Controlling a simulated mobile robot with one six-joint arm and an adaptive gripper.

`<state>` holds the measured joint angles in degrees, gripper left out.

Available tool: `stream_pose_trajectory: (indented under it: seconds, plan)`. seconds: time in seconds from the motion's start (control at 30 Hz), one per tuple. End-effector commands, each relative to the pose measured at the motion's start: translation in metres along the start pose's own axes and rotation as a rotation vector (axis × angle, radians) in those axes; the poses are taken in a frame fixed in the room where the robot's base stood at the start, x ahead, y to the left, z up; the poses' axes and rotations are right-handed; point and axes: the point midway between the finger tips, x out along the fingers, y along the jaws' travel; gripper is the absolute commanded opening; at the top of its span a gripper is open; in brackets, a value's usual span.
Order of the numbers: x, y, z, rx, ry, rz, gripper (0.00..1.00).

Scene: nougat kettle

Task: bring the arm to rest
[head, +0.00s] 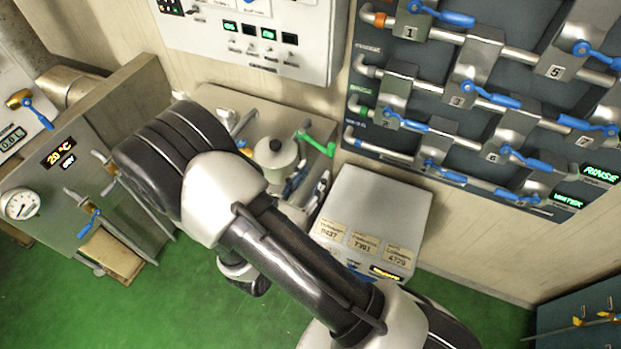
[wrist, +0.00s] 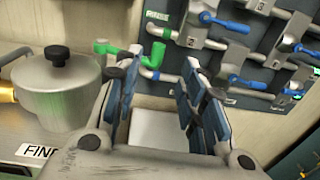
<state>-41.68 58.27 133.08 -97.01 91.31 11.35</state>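My arm (head: 290,265) reaches across the middle of the head view and hides part of what lies behind it. In the wrist view my gripper (wrist: 172,75) has its two blue-padded fingers spread apart with nothing between them. Beyond the gap is a pale surface. In the head view the fingers show only in part, beside the kettle, and are hard to make out. The kettle (head: 276,158), a grey lidded pot with a black knob, is left of the fingers in the wrist view (wrist: 58,85), apart from them.
A green handle (head: 318,143) is by the kettle. A wall panel (head: 480,100) carries pipes and several blue-handled valves. A pale box (head: 375,205) with number labels stands below it. A gauge cabinet (head: 60,170) is at left, a control box (head: 255,35) above. Green floor (head: 205,310) is open in front.

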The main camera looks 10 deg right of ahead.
Motion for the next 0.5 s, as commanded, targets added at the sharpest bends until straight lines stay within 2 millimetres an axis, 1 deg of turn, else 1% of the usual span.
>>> stream_pose_trajectory:
  seconds: [0.37,0.43,0.5]
  plan:
    - [0.001,-0.001,0.001,0.002,0.000,-0.003,0.38]
    - [0.003,-0.005,0.006,0.016,0.000,-0.028,0.38]
    - [0.009,-0.015,0.018,0.051,0.003,-0.087,0.38]
